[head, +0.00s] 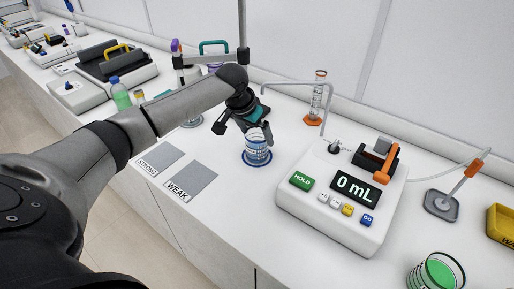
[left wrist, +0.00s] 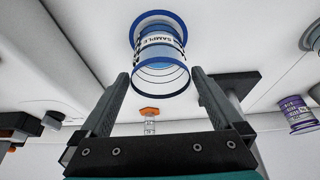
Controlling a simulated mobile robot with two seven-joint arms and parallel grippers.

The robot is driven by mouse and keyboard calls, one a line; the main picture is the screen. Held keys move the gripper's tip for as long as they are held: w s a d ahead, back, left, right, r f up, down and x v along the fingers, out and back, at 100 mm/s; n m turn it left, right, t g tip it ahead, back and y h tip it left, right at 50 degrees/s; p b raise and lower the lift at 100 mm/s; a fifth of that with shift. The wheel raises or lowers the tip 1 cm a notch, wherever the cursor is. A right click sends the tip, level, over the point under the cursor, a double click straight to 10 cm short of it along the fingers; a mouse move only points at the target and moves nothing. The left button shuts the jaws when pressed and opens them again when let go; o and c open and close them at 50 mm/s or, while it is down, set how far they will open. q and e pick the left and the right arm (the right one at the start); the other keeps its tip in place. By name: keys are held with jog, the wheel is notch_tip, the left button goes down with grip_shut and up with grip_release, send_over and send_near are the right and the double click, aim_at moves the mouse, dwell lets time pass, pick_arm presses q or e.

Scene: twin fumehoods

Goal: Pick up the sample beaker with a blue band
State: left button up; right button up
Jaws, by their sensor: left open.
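The sample beaker (head: 257,150) is clear with blue bands and a blue base ring, and stands upright on the white bench in the head view. In the left wrist view the beaker (left wrist: 160,55) shows its SAMPLE label, just beyond the fingertips. My left gripper (head: 243,127) is open and close above and beside the beaker in the head view. In the left wrist view its two fingers (left wrist: 158,82) are spread apart with the beaker's rim near the gap between the tips. I cannot tell whether they touch it. My right gripper is not in view.
A dispenser with a 0 mL display (head: 352,189) stands right of the beaker. A cylinder with an orange base (head: 317,100) is behind. Grey STRONG (head: 158,159) and WEAK (head: 190,181) pads lie to the left. A green-filled beaker (head: 437,272) is at front right.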

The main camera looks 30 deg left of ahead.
pick_arm(q)
jog(key=shift+x, duration=0.8)
jog(key=shift+r, duration=0.1)
jog(key=shift+a, duration=0.1)
jog(key=c, duration=1.2)
jog(key=shift+c, duration=0.6)
jog(key=shift+r, duration=0.1)
